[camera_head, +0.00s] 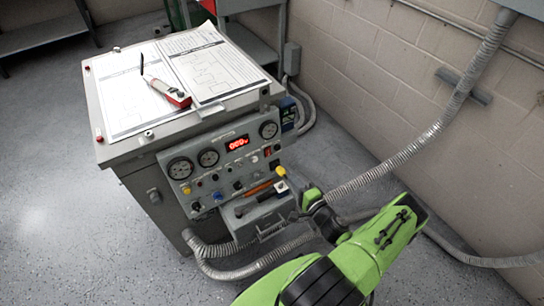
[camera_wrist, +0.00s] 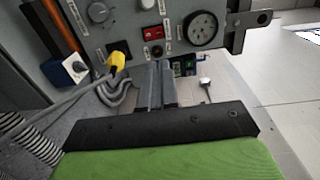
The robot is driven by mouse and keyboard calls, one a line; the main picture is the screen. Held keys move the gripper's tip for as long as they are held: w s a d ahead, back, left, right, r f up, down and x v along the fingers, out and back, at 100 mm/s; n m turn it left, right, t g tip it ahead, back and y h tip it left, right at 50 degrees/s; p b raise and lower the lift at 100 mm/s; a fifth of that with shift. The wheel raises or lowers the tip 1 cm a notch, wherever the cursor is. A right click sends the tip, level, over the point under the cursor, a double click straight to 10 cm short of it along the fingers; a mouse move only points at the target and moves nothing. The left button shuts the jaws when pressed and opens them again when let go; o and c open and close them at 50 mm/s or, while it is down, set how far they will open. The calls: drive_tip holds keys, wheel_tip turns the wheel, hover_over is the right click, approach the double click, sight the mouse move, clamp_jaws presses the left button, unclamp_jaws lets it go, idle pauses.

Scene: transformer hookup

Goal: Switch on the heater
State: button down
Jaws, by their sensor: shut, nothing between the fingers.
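The heater's switch cannot be picked out by label, as the lettering is too small to read. A red rocker switch (camera_wrist: 152,32) sits on the grey control panel (camera_head: 225,165), left of a round gauge (camera_wrist: 203,28) in the wrist view. A small dark round control (camera_wrist: 157,51) sits just below it. My gripper (camera_wrist: 155,72) is shut and empty, its fingers together below these controls in the wrist view. In the head view my gripper (camera_head: 312,197) is at the panel's lower right. Contact with the panel cannot be told.
A yellow-ended cable (camera_wrist: 117,60) crosses left of my fingers. A shelf (camera_head: 250,211) with tools juts from the panel's lower front. Corrugated hoses (camera_head: 400,150) run beside my arm. Floor at left is clear.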

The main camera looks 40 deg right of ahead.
sight(269, 150)
drive_tip(key=w+b, duration=0.1)
drive_tip(key=w, duration=0.3)
drive_tip(key=w+b, duration=0.1)
drive_tip(key=w, duration=0.3)
drive_tip(key=w+f+b, duration=0.1)
drive_tip(key=w+b, duration=0.1)
drive_tip(key=w, duration=0.2)
drive_tip(key=shift+w+d, duration=0.3)
drive_tip(key=shift+w, duration=0.1)
drive_tip(key=shift+w+r, duration=0.1)
drive_tip(key=shift+w, duration=0.4)
drive_tip(key=shift+w+r+g+p, duration=0.3)
drive_tip(key=shift+r+p, duration=0.1)
drive_tip(key=shift+p, duration=0.3)
drive_tip(key=shift+f, duration=0.25)
drive_tip(key=shift+s+d, duration=0.1)
drive_tip(key=shift+s, duration=0.05)
